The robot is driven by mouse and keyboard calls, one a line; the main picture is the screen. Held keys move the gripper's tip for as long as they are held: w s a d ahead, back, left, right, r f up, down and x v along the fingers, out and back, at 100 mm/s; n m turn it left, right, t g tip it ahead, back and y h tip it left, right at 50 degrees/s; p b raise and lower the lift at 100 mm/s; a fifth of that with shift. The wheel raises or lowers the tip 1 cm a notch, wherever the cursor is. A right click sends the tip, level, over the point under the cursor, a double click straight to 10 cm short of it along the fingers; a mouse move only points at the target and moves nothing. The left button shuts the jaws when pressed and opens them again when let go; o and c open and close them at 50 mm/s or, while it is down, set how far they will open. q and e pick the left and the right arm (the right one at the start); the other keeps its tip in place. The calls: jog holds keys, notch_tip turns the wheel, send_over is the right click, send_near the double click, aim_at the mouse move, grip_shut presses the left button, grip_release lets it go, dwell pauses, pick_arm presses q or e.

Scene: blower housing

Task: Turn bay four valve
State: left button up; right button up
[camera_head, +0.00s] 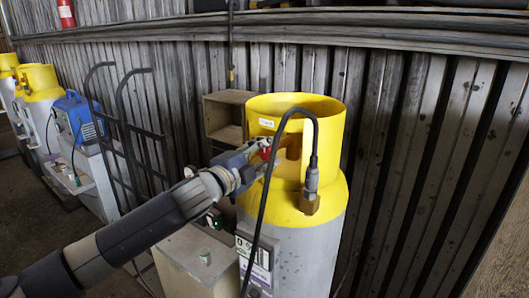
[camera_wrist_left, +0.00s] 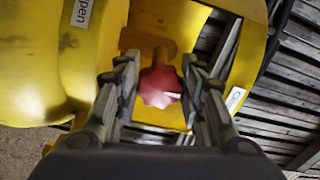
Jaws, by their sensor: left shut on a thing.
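A grey gas tank (camera_head: 290,240) with a yellow top and yellow collar (camera_head: 325,110) stands right of centre in the head view. A red valve knob (camera_wrist_left: 160,86) sits inside the collar opening; in the head view a bit of the red knob (camera_head: 265,153) shows at my gripper's tip. My left gripper (camera_head: 262,156) reaches into the collar from the left. In the left wrist view its fingers (camera_wrist_left: 160,80) are on both sides of the knob and shut on it. The collar bears an "open" label (camera_wrist_left: 82,12) and another label (camera_wrist_left: 236,98). My right gripper is not in view.
A black hose (camera_head: 268,190) loops over the collar to a brass fitting (camera_head: 309,203). A hand truck (camera_head: 125,125), a blue box (camera_head: 77,117) and other yellow-topped tanks (camera_head: 40,82) stand left. A wooden box (camera_head: 228,112) and corrugated wall (camera_head: 410,140) are behind.

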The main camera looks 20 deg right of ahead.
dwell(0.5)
pick_arm(q)
jog(key=o, duration=1.1)
jog(key=v, duration=1.2)
